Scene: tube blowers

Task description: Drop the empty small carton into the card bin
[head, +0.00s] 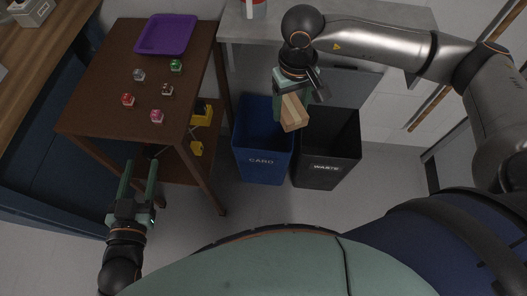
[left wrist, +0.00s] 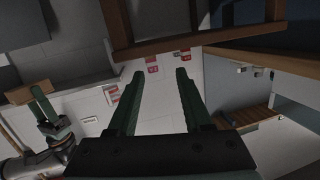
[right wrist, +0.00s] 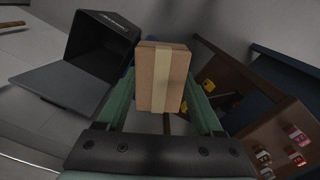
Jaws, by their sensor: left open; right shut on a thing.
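My right gripper (head: 287,98) is shut on the small brown carton (head: 292,115). In the right wrist view, the carton (right wrist: 155,82) sits between the fingers with a pale tape strip down its face. Whether it is empty cannot be seen. The blue card bin (head: 262,161), marked CARD, stands on the floor. In the head view the carton appears over the bin's right side, near the border with the black bin. In the right wrist view the carton mostly hides the blue bin. My left gripper (head: 140,166) is open and empty beside the brown table; its fingers show in the left wrist view (left wrist: 160,74).
A black WASTE bin (head: 327,168) stands right of the card bin. The brown table (head: 101,107) holds a purple tray (head: 167,34) and several small coloured items. A grey bench (head: 385,17) is behind. Yellow items (head: 202,114) sit beneath the brown tabletop.

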